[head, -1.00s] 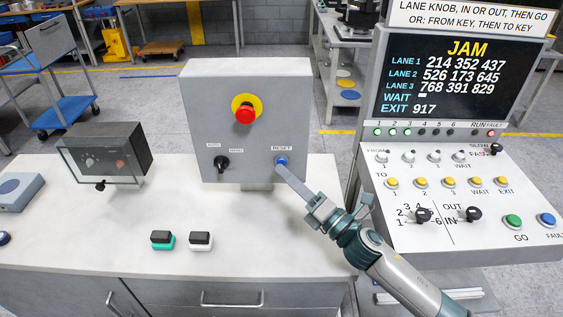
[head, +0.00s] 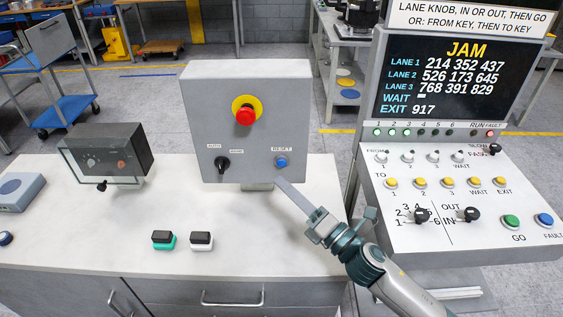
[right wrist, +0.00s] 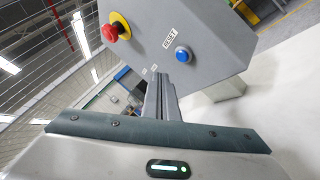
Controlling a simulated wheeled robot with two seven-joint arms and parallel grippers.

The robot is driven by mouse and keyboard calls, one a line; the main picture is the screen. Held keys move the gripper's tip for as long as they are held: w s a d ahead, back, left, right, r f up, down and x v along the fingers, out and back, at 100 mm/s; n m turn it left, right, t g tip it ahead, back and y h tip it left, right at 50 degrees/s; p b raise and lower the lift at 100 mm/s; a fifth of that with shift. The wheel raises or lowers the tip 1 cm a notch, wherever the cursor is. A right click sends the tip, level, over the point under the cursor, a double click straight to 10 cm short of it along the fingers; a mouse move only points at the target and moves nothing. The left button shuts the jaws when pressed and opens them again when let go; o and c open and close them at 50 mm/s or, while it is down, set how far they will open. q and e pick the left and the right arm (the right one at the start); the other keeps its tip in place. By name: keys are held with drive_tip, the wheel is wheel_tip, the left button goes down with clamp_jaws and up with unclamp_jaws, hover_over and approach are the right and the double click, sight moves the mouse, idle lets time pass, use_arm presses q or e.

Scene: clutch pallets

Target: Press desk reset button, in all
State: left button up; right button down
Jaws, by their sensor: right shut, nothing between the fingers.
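The blue reset button (head: 282,161) sits at the lower right of the grey control box (head: 205,100), under a RESET label. It also shows in the right wrist view (right wrist: 182,54). My right gripper (head: 280,182) is shut and empty. Its fingertips are just below the button in the head view, apart from it, and the button is fully visible. In the right wrist view the shut fingers (right wrist: 156,80) point toward the box, left of and below the button. My left gripper is not in view.
The box also carries a red mushroom button (head: 245,116) on a yellow ring and a black selector knob (head: 222,163). A lane console (head: 440,240) with a JAM screen stands at the right. A clear-covered case (head: 104,155) and two small blocks (head: 201,240) are on the white desk (head: 130,215).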

drive_tip(key=shift+s, duration=0.95)
